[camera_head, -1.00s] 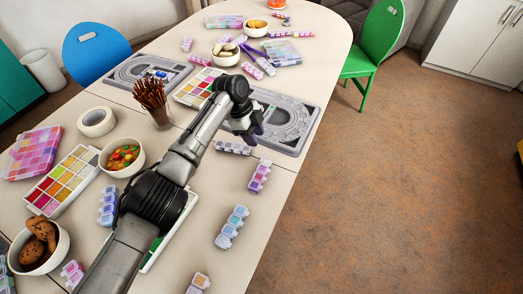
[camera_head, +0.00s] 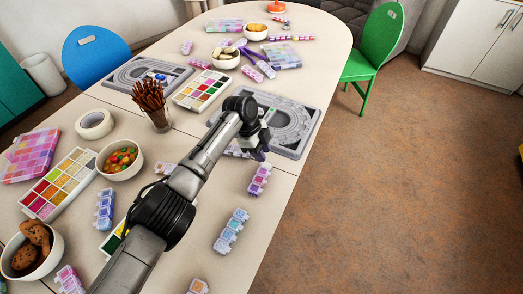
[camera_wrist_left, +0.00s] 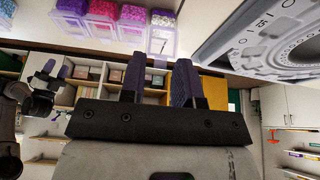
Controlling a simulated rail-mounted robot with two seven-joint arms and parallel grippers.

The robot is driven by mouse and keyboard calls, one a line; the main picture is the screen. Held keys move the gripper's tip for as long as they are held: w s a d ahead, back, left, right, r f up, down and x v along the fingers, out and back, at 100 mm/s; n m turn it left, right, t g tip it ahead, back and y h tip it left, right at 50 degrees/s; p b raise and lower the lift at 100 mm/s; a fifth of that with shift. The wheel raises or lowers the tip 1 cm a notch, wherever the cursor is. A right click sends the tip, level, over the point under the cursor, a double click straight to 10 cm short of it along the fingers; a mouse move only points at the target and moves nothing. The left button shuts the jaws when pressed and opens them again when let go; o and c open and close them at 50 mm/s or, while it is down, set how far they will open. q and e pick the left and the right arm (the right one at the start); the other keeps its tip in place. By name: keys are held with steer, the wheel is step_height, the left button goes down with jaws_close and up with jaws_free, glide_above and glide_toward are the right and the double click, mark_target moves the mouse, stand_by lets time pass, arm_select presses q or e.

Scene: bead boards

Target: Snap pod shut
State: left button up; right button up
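A strip of bead pods (camera_head: 259,179) with pink and purple beads lies on the table near its right edge, just below my left gripper. My left gripper (camera_head: 262,146) hangs over the table between this strip and the grey track board. In the left wrist view, my left gripper (camera_wrist_left: 156,86) shows two dark purple fingers set apart with nothing between them. A row of clear pods (camera_wrist_left: 130,24) with purple, pink and white beads shows above the fingers, apart from them. Which lid is raised is hard to tell.
Other pod strips (camera_head: 230,231) lie around the table. The grey track board (camera_head: 302,140) is close beside my left gripper. Bare table lies around the near strips.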

arm_select(q)
jaws_close()
steer(key=shift+s+d+r+y+p, duration=0.1)
steer(key=shift+d+r+y+p, duration=0.25)
steer(key=shift+p, duration=0.45)
steer(key=shift+s+d+f+t+y+p, duration=0.1)
steer(key=shift+d+t+y+p, duration=0.25)
steer(key=shift+y+p, duration=0.45)
steer(key=shift+s+d+f+t+y+p, duration=0.25)
steer(key=shift+d+t+y+p, duration=0.2)
steer(key=shift+y+p, duration=0.35)
steer(key=shift+s+d+f+t+y, duration=0.1)
steer(key=shift+d+f+t+y, duration=0.15)
steer(key=shift+y, duration=0.4)
steer(key=shift+d+f+t+y, duration=0.15)
steer(key=shift+d+f+y, duration=0.05)
steer(key=shift+y, duration=0.4)
